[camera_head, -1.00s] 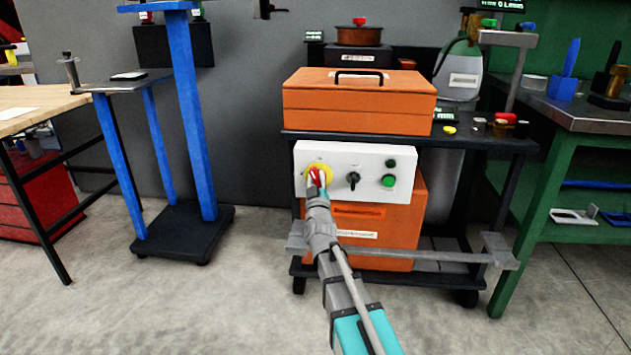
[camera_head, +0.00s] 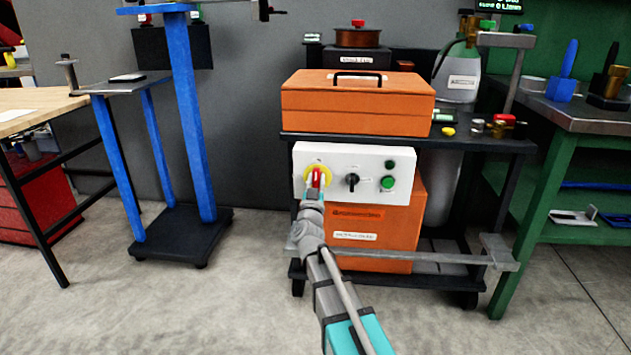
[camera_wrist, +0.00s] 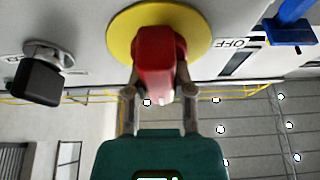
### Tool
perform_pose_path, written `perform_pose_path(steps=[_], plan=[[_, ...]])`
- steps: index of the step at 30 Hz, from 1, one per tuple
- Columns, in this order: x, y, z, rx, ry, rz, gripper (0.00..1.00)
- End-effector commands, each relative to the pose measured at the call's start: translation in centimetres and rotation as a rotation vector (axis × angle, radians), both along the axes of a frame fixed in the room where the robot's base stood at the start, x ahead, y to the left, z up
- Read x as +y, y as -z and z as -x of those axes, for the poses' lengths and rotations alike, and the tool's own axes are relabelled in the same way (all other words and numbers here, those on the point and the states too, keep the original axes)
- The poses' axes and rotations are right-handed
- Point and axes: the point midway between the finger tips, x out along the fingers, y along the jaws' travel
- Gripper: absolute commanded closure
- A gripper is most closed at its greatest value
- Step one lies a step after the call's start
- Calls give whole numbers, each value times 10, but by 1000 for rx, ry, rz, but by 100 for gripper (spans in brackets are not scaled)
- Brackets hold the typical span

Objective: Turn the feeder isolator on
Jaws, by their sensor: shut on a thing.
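The feeder isolator is a red handle (camera_head: 317,175) on a round yellow plate (camera_head: 328,171), at the left of a white control panel (camera_head: 300,160). My gripper (camera_head: 315,184) is shut on the red handle from the front, with a finger on each side. In the wrist view the red handle (camera_wrist: 158,62) stands out from the yellow plate (camera_wrist: 119,38) between my fingers (camera_wrist: 160,92). The handle looks upright in the head view. An OFF label (camera_wrist: 236,43) shows beside the plate in the wrist view; any other marking is hidden.
A black knob (camera_head: 352,180) and green buttons (camera_head: 387,183) sit right of the isolator. An orange toolbox (camera_head: 358,110) stands on the cart above. A grey rail (camera_head: 420,256) crosses low in front. A blue stand (camera_head: 190,120) is at left.

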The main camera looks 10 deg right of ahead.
Motion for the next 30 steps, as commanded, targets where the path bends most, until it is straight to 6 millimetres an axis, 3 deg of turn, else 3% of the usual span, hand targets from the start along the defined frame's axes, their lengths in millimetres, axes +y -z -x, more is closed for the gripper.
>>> perform_pose_path(steps=[4, 5, 10, 30], plan=[[0, 0, 0, 0, -1, -3, 100], [0, 0, 0, 0, -1, -3, 65], [0, 0, 0, 0, -2, -2, 34], [1, 0, 0, 26, -2, 78, 34]])
